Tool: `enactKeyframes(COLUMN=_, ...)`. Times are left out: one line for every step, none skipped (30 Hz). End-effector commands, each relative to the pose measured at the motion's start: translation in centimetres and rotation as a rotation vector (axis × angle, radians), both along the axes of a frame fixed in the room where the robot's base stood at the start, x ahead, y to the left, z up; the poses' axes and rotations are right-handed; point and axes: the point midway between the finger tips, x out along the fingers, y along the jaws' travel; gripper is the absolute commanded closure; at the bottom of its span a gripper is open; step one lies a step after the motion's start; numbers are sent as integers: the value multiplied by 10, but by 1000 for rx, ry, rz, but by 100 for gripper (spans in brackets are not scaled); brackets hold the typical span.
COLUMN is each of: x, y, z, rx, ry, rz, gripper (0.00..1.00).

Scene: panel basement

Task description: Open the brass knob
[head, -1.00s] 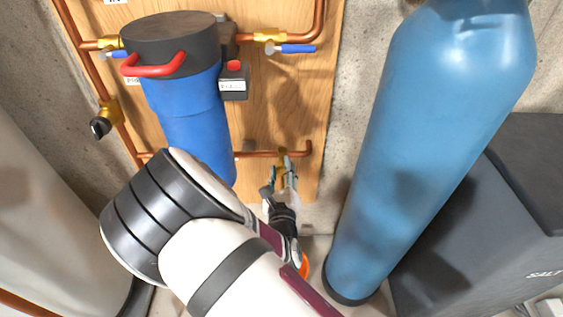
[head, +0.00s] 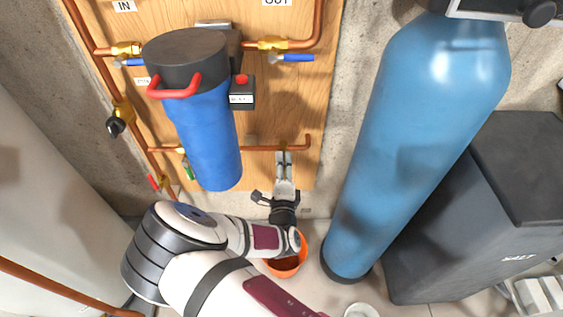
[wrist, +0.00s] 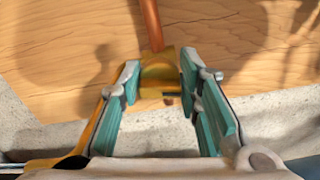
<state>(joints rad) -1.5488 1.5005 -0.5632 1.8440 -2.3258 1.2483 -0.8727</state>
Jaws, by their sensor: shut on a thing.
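The brass knob (wrist: 158,72) sits at the end of a copper pipe in the wrist view, in front of the wooden panel. My gripper (wrist: 159,82) has one teal-padded fingertip on each side of it and is shut on it. In the head view my gripper (head: 284,157) reaches the lower copper pipe (head: 262,149) near its right end. There the fingers cover most of the knob, and its exact turn cannot be told.
A blue filter housing (head: 212,140) with a red handle hangs left of my gripper. A tall blue tank (head: 415,130) stands to the right, beside a dark salt bin (head: 450,245). An orange bucket (head: 287,267) is on the floor below my wrist.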

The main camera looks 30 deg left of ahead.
Motion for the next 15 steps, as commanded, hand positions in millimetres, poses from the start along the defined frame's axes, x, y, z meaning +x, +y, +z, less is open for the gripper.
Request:
enactKeyframes(x=-1, y=-2, z=-2, rx=-24, ry=-7, rz=-1, gripper=97)
enactKeyframes(x=-1, y=-2, z=-2, rx=-34, ry=-13, rz=-1, gripper=97)
enactKeyframes(x=-1, y=-2, z=-2, rx=-46, ry=-21, rz=-1, gripper=97)
enactKeyframes(x=-1, y=-1, z=-2, rx=-55, ry=-27, rz=-1, gripper=97)
enactKeyframes(x=-1, y=-1, z=-2, rx=-62, ry=-32, rz=-1, gripper=97)
enactKeyframes(x=-1, y=-2, z=-2, rx=-70, ry=-37, rz=-1, gripper=97)
enactKeyframes(x=-1, y=-1, z=-2, rx=-75, ry=-40, rz=-2, gripper=97)
enactKeyframes(x=-1, y=-2, z=-3, rx=-81, ry=-43, rz=-2, gripper=97)
enactKeyframes(x=-1, y=-2, z=-3, rx=-86, ry=-47, rz=-2, gripper=97)
enactKeyframes(x=-1, y=-2, z=-3, rx=-90, ry=-49, rz=-2, gripper=97)
enactKeyframes(x=-1, y=-2, z=-3, rx=-92, ry=-50, rz=-2, gripper=97)
enactKeyframes(x=-1, y=-2, z=-3, rx=-95, ry=-52, rz=-2, gripper=97)
enactKeyframes(x=-1, y=-2, z=-3, rx=-96, ry=-52, rz=-3, gripper=97)
enactKeyframes(x=-1, y=-2, z=-3, rx=-97, ry=-53, rz=-3, gripper=97)
enactKeyframes(x=-1, y=-2, z=-3, rx=-98, ry=-53, rz=-3, gripper=97)
